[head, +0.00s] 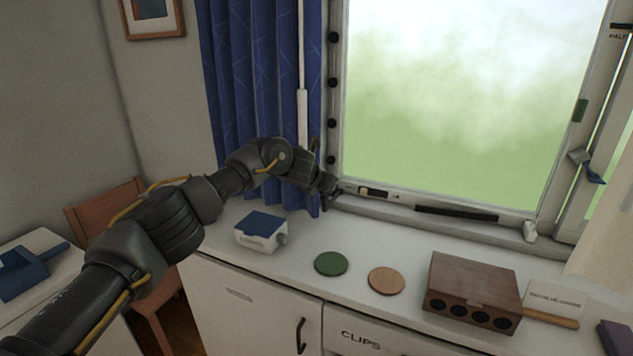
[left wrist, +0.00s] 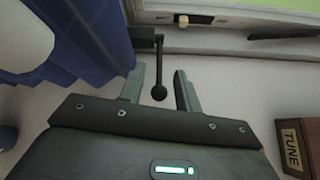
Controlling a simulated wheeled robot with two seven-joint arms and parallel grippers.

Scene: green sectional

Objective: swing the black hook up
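The black hook (left wrist: 158,66) hangs down from the window frame's lower left corner in the left wrist view, a thin black rod with a round knob at its lower end. My left gripper (left wrist: 160,78) is open, with one finger on each side of the hook's lower part. Gaps show between the knob and both fingers. In the head view my left gripper (head: 329,187) is at the lower left corner of the window, and the hook is small and hard to make out there. My right gripper is in neither view.
A blue curtain (head: 242,85) hangs close left of my left gripper. On the white sill counter are a white box with a blue lid (head: 260,231), a green disc (head: 331,264), a tan disc (head: 386,281) and a brown wooden box (head: 473,283). Bare counter lies below the hook.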

